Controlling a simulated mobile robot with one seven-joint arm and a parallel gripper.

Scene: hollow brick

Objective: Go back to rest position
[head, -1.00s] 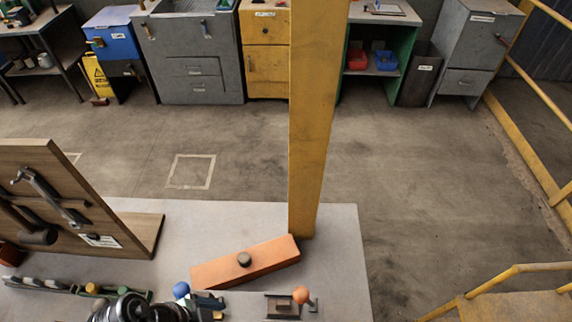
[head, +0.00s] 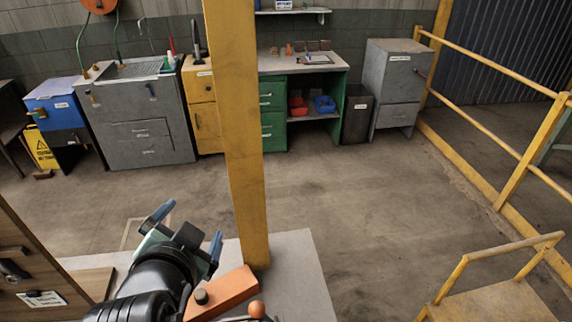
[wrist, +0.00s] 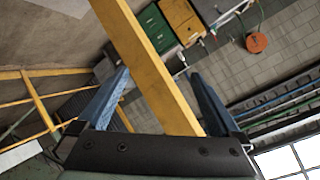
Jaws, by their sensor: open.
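My gripper (head: 188,230) is raised above the light grey table (head: 296,262) in the head view, pointing away toward the yellow post. Its two blue fingers are spread apart with nothing between them. The wrist view also shows the open gripper (wrist: 160,98), with the yellow post (wrist: 150,62) crossing behind the gap. An orange brick-shaped block (head: 222,293) with a dark knob on top lies on the table to the right of my arm, which hides its left part.
The yellow post (head: 238,140) stands at the table's far edge. A wooden tool board (head: 30,260) stands at the left, and an orange ball (head: 257,309) is near the block. Yellow railings (head: 500,255) are at the right. Open floor lies beyond the table, before grey cabinets (head: 140,125).

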